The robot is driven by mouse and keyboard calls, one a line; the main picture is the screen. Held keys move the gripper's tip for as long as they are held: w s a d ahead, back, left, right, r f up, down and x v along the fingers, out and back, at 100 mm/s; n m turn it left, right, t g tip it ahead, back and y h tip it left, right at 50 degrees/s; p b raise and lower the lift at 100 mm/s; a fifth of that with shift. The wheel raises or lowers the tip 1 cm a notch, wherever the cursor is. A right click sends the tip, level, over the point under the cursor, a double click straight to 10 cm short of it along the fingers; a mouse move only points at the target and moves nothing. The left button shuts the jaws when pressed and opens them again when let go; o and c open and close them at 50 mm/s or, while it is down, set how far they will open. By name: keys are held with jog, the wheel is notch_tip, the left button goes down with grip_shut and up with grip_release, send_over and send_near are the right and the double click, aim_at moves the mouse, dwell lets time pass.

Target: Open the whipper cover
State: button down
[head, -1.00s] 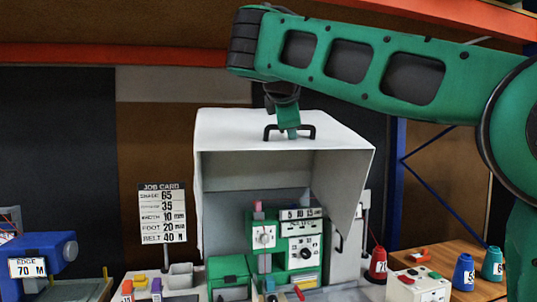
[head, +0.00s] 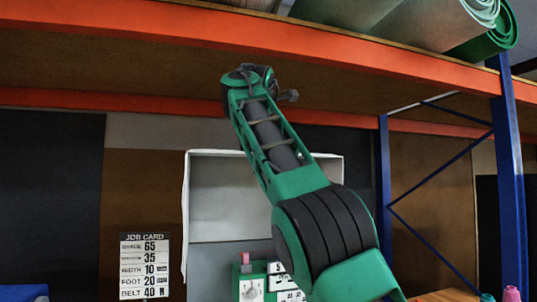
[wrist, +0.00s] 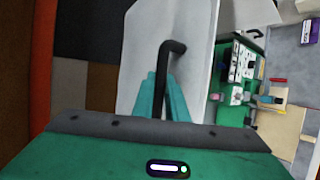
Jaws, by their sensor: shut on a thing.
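The whipper cover (head: 215,200) is a white hood. In the head view I look into its pale grey inside, and its front edge is tilted up. In the wrist view its white panel (wrist: 140,60) carries a black bar handle (wrist: 172,48). My gripper (wrist: 162,98) has teal fingers on both sides of the handle and is shut on it. The gripper cannot be made out in the head view. The green whipper machine (head: 252,287) shows below the cover, partly hidden by my arm. It also shows in the wrist view (wrist: 240,75).
An orange shelf beam (head: 300,115) runs above the cover, with rolled green and pale material (head: 480,35) on the shelf. A blue rack post (head: 510,190) stands at right. A job card (head: 145,265) hangs at left. Coloured spools (head: 511,294) stand at lower right.

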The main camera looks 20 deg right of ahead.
jog(key=shift+a+r, duration=0.15)
jog(key=shift+r, duration=0.2)
jog(key=c, duration=2)
grip_release()
jog(key=shift+s+a+r, duration=0.1)
jog(key=shift+a+r, duration=0.1)
jog(key=shift+a, duration=0.1)
jog(key=shift+c, duration=0.2)
jog(key=shift+d+f, duration=0.15)
jog(key=shift+f, duration=0.05)
jog(key=v, duration=1)
jog(key=shift+r, duration=0.2)
